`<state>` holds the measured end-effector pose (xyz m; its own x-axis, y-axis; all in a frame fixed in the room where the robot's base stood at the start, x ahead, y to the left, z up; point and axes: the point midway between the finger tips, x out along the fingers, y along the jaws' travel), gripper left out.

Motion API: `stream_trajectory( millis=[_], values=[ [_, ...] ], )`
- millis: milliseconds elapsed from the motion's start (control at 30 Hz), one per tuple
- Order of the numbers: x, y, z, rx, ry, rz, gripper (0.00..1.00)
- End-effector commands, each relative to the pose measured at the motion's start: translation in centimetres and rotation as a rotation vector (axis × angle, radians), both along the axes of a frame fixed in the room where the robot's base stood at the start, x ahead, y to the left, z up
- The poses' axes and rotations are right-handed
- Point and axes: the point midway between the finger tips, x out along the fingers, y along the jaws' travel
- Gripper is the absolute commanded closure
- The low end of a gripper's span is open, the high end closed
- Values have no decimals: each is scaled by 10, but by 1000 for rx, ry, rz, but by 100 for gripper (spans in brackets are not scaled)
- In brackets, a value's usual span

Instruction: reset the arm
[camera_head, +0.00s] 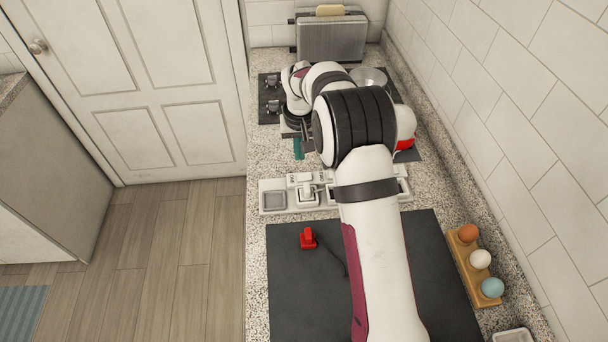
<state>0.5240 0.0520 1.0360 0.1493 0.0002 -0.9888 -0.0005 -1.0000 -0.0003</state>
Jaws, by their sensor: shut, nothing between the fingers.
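My arm (375,235) reaches from the bottom of the head view over the counter, with its elbow bent at the middle. My gripper (296,132) is at the far end, pointing down beyond the white tray row, partly hidden by the arm. It is shut and holds nothing. A small teal thing (298,150) shows just below it; I cannot tell whether they touch.
A red block (308,238) with a dark cord lies on the black mat (295,295). White trays (272,204) cross the counter. A wooden holder (463,262) with three eggs stands at right. A toaster (332,40) and metal bowl (369,77) stand behind.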

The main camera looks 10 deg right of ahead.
Motion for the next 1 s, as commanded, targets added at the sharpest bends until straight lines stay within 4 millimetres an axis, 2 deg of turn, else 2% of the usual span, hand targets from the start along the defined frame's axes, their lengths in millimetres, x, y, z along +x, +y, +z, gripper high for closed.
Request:
stream_trajectory(
  millis=[367,467,567,600,667,700,800,833,900,1000],
  values=[
    [-1,0,1,0,0,-1,100],
    [-19,-4,25,12,8,-32,100],
    [-76,-13,76,41,36,-112,100],
    [-109,-17,96,58,53,-153,100],
    [-164,-21,120,84,81,-219,100],
    [-203,-23,130,99,100,-259,100],
    [-290,-23,137,139,143,-354,100],
    [-313,-23,136,149,155,-379,100],
    [-353,-21,128,167,178,-423,100],
    [-386,-18,119,182,198,-461,100]
  ],
)
